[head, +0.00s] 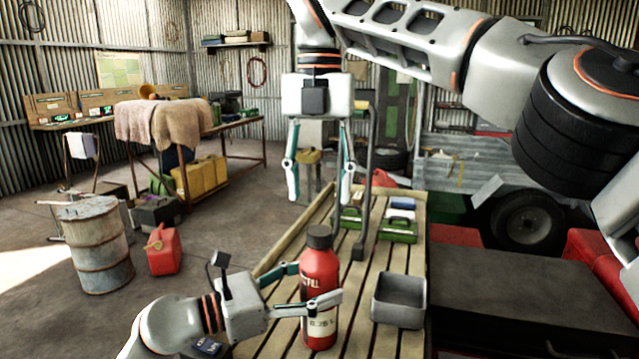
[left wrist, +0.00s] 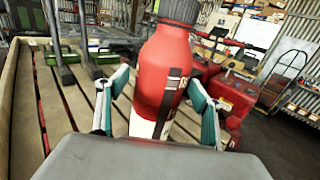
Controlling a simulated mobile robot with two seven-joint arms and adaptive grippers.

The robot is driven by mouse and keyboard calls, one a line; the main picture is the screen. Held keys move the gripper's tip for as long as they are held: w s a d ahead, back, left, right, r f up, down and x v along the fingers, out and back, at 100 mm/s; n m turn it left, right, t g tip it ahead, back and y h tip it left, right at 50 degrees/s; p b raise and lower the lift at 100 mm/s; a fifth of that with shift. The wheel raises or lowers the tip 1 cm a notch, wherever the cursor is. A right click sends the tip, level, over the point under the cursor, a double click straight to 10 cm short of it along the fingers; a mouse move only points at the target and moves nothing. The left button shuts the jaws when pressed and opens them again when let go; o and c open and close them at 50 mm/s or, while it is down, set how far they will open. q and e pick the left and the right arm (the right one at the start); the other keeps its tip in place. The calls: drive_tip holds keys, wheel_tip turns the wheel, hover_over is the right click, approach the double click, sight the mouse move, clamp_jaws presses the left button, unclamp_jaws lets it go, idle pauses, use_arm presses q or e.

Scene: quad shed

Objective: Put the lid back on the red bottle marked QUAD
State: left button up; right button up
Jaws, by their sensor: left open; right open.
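A red bottle (head: 319,270) stands upright on the slatted wooden table, with a dark grey ribbed cap (head: 319,237) on its top. Its visible lettering ends in "FILL", with "0.75 L" lower down; I cannot read QUAD. My left gripper (head: 314,283) is open, with one finger on each side of the bottle. The left wrist view shows the bottle (left wrist: 162,70) between the spread fingers (left wrist: 158,84), with the cap (left wrist: 180,10) cut by the top edge. My right gripper (head: 319,196) is open and empty, pointing down in the air above and behind the bottle.
A grey open bin (head: 399,300) stands right of the bottle on the slatted table (head: 285,328). Green cases (head: 398,229) and a dark upright stand (head: 365,180) are farther back. A dark flat box top (head: 500,290) lies to the right.

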use_arm(q)
drive_tip(key=v, duration=1.1)
drive_tip(key=shift+a, duration=0.15)
drive_tip(key=shift+s, duration=0.1)
